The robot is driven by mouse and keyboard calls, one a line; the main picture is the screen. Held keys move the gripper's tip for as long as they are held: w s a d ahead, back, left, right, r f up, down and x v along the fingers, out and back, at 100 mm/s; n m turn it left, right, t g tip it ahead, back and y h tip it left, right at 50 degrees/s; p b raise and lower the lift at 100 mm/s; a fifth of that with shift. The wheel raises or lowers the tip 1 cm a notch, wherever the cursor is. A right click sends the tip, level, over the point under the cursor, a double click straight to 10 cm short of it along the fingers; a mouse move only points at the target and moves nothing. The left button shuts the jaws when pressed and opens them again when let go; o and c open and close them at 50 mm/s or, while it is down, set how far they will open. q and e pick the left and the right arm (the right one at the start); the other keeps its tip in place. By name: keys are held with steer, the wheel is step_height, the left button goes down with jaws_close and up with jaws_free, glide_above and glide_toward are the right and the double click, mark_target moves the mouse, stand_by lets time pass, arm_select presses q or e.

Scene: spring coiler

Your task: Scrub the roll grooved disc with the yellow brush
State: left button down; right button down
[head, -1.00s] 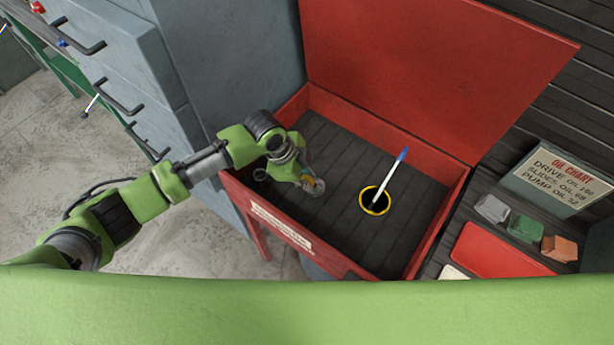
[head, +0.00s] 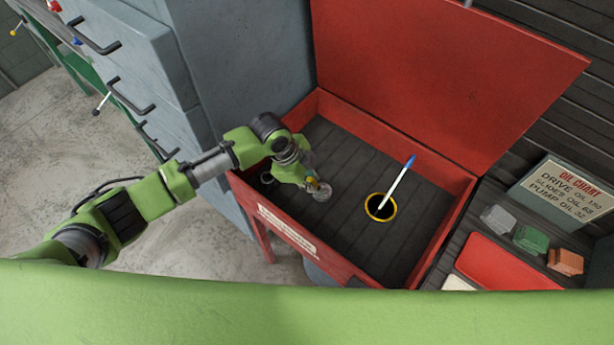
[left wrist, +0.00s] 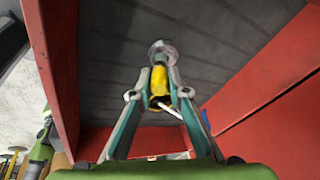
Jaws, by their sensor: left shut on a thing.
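My left gripper (head: 308,184) reaches down into the red tray and is shut on the small yellow brush (head: 312,183). In the left wrist view, yellow (left wrist: 158,78) shows between the closed fingers (left wrist: 163,68). The grey round disc (head: 323,192) is right at the fingertips, beside the brush; it also shows just past them in the left wrist view (left wrist: 162,50). Brush and disc look in contact, but the fingers hide the exact meeting point. The grooves are too small to make out. My right gripper is not in view.
A yellow-rimmed dark cup (head: 368,213) with a white, blue-tipped stick (head: 398,180) stands right of the disc. The tray's red walls (head: 452,228) and raised lid (head: 440,80) bound the space. A grey cabinet (head: 240,60) stands left. The tray floor behind the cup is clear.

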arm_select(q)
steer(key=w+a+p, duration=0.1)
steer(key=p, duration=0.1)
steer(key=shift+a+p, duration=0.2)
steer(key=shift+p, duration=0.15)
stand_by(4.0)
step_height(320, 180, up, 7)
steer(key=p, duration=0.2)
stand_by(0.5)
